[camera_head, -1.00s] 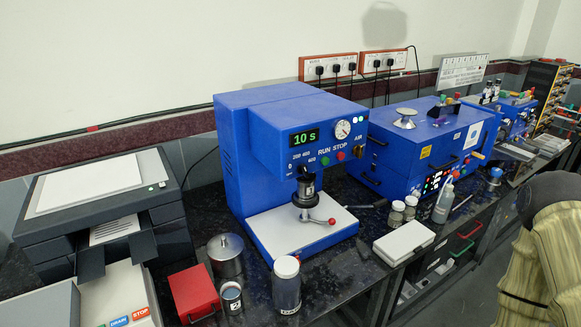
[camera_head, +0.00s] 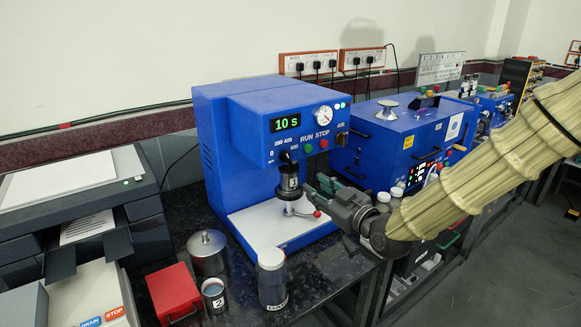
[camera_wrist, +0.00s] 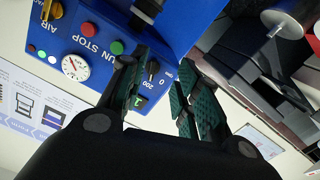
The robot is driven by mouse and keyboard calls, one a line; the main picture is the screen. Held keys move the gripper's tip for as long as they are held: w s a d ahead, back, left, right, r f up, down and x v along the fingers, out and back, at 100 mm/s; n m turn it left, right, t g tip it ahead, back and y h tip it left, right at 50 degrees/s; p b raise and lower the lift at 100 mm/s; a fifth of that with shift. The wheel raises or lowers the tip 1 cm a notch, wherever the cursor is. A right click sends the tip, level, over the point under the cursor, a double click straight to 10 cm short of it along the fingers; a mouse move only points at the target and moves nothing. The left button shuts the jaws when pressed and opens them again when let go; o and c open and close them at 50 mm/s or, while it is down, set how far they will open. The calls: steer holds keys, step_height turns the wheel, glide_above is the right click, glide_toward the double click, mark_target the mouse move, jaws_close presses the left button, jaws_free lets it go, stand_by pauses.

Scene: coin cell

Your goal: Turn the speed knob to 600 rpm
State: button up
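The speed knob (camera_wrist: 152,70) is a small black knob on the blue front panel of the mixer (camera_head: 225,150). Its scale shows 0 and 200 in the wrist view; its pointer is too small to read. In the head view the knob (camera_head: 284,157) sits below the 200 and 400 marks, above the black cylinder marked 1. My gripper (camera_wrist: 165,100) is open and empty, its green-padded fingers apart. The knob lies ahead, closer to the left finger, and is not touched. In the head view my gripper (camera_head: 328,188) is right of the black cylinder and below the panel.
Green and red RUN and STOP buttons (camera_head: 316,146) and a gauge (camera_head: 324,112) lie right of the knob. The black cylinder (camera_head: 289,182) hangs close under it. A lidded jar (camera_head: 272,275) stands in front.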

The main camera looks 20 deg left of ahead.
mark_target(289, 160)
steer(key=shift+n+y, duration=0.5)
steer(key=w+a+r+p, duration=0.1)
steer(key=w+a, duration=0.1)
steer(key=a, duration=0.1)
steer(key=w+a+r+p, duration=0.1)
steer(key=w+a, duration=0.1)
steer(key=a, duration=0.1)
steer(key=w+a+r+p, duration=0.1)
steer(key=w+a, duration=0.1)
steer(key=a, duration=0.1)
steer(key=shift+w+a+r, duration=0.2)
steer(key=shift+w+a, duration=0.1)
steer(key=shift+a, duration=0.1)
steer(key=c, duration=0.7)
